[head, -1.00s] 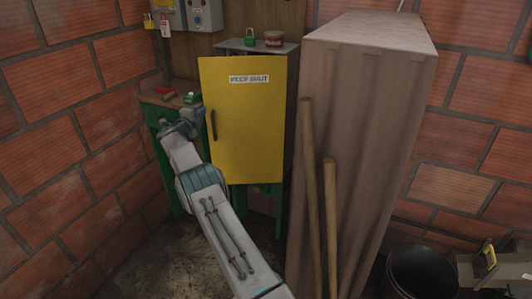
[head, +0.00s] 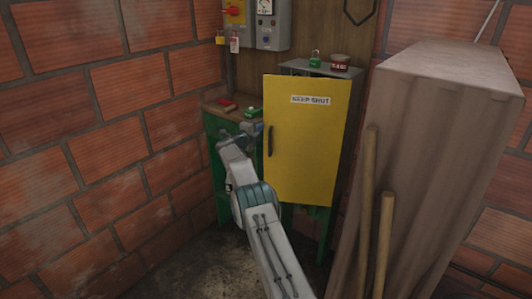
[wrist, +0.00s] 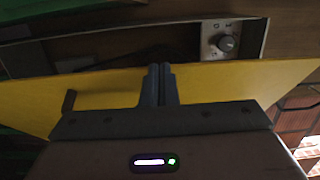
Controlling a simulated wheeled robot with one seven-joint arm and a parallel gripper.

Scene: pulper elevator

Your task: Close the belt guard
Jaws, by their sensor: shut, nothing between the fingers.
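The belt guard is a yellow door (head: 308,150) marked KEEP SHUT, with a dark upright handle (head: 270,141) near its left edge. Its panel also shows in the wrist view (wrist: 225,82), seen at a steep angle, with the handle (wrist: 69,103) at left. A gap shows past the panel's edge in that view; how far the door stands open is hard to tell. My gripper (head: 252,129) is just left of the handle in the head view. In the wrist view its fingers (wrist: 159,72) are together and empty, in front of the panel; contact is unclear.
A green-legged bench (head: 212,125) stands left of the door. A green padlock (head: 315,59) and a red tin (head: 340,62) sit on the cabinet top. Brick wall bounds the left.

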